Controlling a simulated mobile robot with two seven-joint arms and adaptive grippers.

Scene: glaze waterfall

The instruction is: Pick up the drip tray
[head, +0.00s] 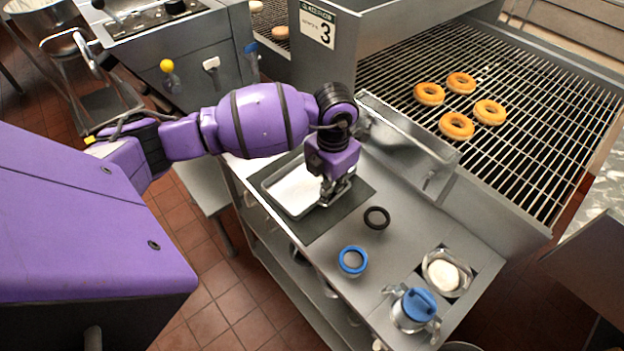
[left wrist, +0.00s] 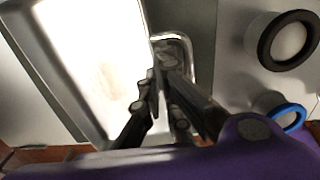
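The drip tray (head: 293,191) is a shallow pale metal tray lying flat on a dark mat (head: 316,229) at the left end of the steel counter. My left gripper (head: 333,192) is pointed down at the tray's right end. In the left wrist view the tray (left wrist: 95,70) fills the upper left, with a metal loop handle (left wrist: 189,90) at its end. There the left gripper's fingertips (left wrist: 158,72) are close together at the handle and look shut on it; the exact contact is partly hidden by the fingers. My right gripper is not in view.
A black ring (head: 377,218) and a blue ring (head: 353,261) sit right of the mat. Beyond them are a blue-lidded metal container (head: 415,308) and a round container with white contents (head: 447,273). A conveyor grate (head: 490,100) with several doughnuts stands behind, beside a raised metal panel (head: 408,145).

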